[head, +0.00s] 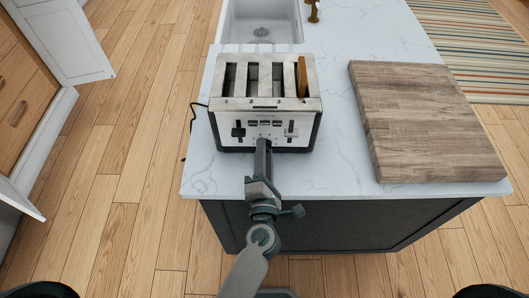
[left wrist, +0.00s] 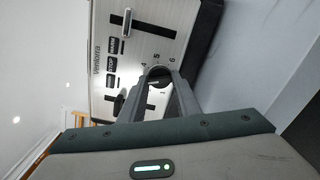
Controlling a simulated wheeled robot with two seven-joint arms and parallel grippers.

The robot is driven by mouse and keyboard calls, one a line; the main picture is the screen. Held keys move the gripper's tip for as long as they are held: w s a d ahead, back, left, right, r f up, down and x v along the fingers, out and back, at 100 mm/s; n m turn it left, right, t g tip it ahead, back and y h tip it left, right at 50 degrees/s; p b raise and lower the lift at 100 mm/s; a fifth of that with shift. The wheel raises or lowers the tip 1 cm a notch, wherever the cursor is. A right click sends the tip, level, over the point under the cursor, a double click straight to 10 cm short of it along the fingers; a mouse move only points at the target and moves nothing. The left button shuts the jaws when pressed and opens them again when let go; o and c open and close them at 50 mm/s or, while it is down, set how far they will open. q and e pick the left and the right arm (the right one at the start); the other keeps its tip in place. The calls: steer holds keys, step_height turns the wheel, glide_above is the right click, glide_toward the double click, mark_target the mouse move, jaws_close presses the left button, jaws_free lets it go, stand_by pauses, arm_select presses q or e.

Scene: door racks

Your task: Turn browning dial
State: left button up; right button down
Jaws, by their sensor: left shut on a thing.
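A silver toaster (head: 266,103) with several slots stands on the white island counter, its front facing me. A brown slice of bread (head: 302,77) sticks up from its rightmost slot. My left gripper (head: 263,143) reaches the lower middle of the toaster's front and hides the dial in the head view. In the left wrist view the toaster front (left wrist: 145,50) shows tilted, with buttons, lever slots and numbers around the round browning dial (left wrist: 157,82). The left fingers (left wrist: 163,78) are closed around this dial. My right gripper is not in view.
A thick wooden cutting board (head: 423,120) lies on the counter (head: 335,155) to the right of the toaster. A sink (head: 262,25) is behind it. A black cord runs off the toaster's left side. Clear counter lies between toaster and board.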

arm_select(q)
steer(key=o, duration=1)
steer(key=shift+o, duration=0.2)
steer(key=s, duration=0.7)
steer(key=shift+s+b, duration=0.25)
steer(key=shift+b, duration=0.05)
